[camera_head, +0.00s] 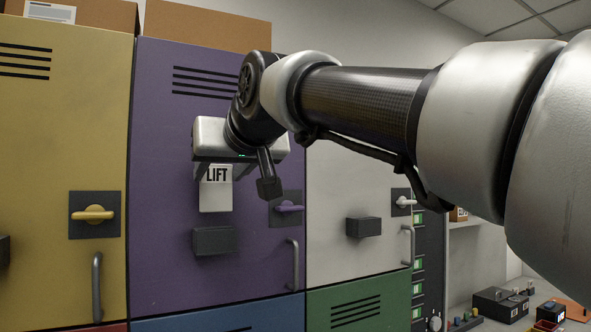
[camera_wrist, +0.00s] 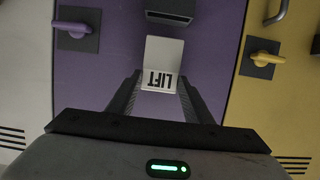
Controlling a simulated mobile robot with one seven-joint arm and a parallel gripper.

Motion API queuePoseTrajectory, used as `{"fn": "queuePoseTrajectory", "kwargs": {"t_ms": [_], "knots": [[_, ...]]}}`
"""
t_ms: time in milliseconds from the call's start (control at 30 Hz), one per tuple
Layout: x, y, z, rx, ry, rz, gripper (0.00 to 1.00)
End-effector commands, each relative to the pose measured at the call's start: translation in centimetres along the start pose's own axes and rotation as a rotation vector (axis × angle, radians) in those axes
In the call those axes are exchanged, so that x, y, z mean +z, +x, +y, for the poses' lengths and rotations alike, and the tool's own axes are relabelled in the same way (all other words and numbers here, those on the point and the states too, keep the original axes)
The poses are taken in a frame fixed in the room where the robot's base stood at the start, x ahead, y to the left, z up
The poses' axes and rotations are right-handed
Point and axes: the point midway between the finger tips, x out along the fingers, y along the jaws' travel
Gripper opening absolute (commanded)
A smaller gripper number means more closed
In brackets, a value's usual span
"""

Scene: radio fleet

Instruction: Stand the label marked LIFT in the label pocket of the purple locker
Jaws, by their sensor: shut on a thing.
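The LIFT label (camera_head: 216,190) is a white card with black lettering, upright in the head view. My gripper (camera_head: 216,172) is shut on its upper part. In the wrist view the label (camera_wrist: 163,58) appears upside down between the two fingers of my gripper (camera_wrist: 160,92). The purple locker (camera_head: 180,130) is behind it. Its label pocket (camera_head: 214,241) is a dark box on the door, just below the label in the head view. The pocket (camera_wrist: 170,12) also shows at the top of the wrist view.
A purple latch (camera_head: 288,208) and a grey door handle (camera_head: 293,265) are right of the pocket. The yellow locker (camera_head: 60,140) is on the left, the white locker (camera_head: 345,185) on the right. Blue (camera_head: 220,315) and green (camera_head: 350,305) lockers lie below.

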Motion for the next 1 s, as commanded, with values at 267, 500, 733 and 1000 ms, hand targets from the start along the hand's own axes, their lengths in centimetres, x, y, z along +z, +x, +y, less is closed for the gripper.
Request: {"fn": "queuePoseTrajectory", "kwargs": {"t_ms": [267, 500, 733, 1000], "knots": [[1.85, 0.55, 0.03, 0.0, 0.0, 0.001, 0.25], [1.81, 0.54, 0.01, 0.0, 0.0, 0.001, 0.25], [1.81, 0.54, 0.0, 0.0, 0.0, 0.001, 0.25], [1.81, 0.55, -0.02, 0.0, 0.0, 0.001, 0.25]]}}
